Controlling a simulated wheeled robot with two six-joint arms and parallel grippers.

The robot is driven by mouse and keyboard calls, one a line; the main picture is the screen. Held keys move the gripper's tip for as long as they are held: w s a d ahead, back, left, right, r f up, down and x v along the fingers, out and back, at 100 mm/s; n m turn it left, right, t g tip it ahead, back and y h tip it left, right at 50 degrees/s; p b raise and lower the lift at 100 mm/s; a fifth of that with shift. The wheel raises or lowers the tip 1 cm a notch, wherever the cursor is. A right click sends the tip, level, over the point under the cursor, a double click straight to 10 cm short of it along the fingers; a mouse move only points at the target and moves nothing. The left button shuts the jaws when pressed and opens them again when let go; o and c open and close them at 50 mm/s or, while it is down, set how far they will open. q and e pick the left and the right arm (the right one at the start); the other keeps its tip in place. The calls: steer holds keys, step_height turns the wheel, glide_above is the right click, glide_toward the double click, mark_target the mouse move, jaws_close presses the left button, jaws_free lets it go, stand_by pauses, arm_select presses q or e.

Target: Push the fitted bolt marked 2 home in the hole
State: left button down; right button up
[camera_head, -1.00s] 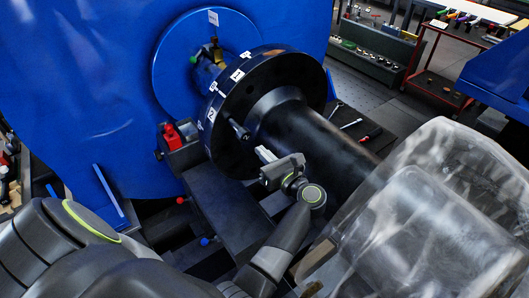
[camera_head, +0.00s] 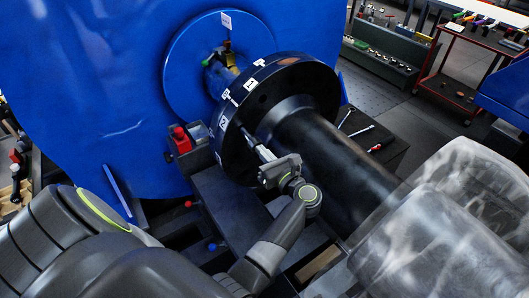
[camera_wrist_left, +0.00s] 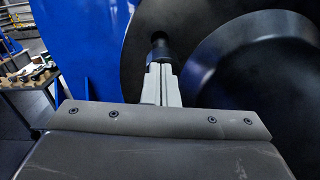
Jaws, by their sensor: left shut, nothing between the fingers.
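The black flange (camera_head: 262,100) has white number tags on its rim, among them a tag marked 2 (camera_head: 222,123). The dark bolt (camera_head: 247,135) sticks out from the flange face beside that tag. My left gripper (camera_head: 261,151) is shut and empty, with its pale fingertips at the bolt's outer end. In the left wrist view the shut fingers (camera_wrist_left: 161,68) point at the round dark bolt head (camera_wrist_left: 160,47) and seem to touch it. The fingers hide part of the bolt head, and the bolt's depth in the hole is hard to tell. My right gripper is not in view.
A thick black shaft (camera_head: 325,150) runs from the flange to the lower right. A see-through shape (camera_head: 440,225) covers the lower right. A red block (camera_head: 180,138) stands left of the flange. Tools lie on a dark surface (camera_head: 385,130) beyond the shaft.

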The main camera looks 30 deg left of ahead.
mark_target(252, 138)
arm_select(q)
steer(key=shift+w+a, duration=0.15)
steer(key=shift+a, duration=0.15)
steer(key=shift+w+a+b, duration=0.2)
steer(key=shift+a+b, duration=0.15)
steer(key=shift+a, duration=0.2)
steer(key=shift+x, duration=0.85)
steer(key=shift+b+x, duration=0.65)
steer(key=shift+x, duration=0.8)
steer(key=shift+d, duration=0.1)
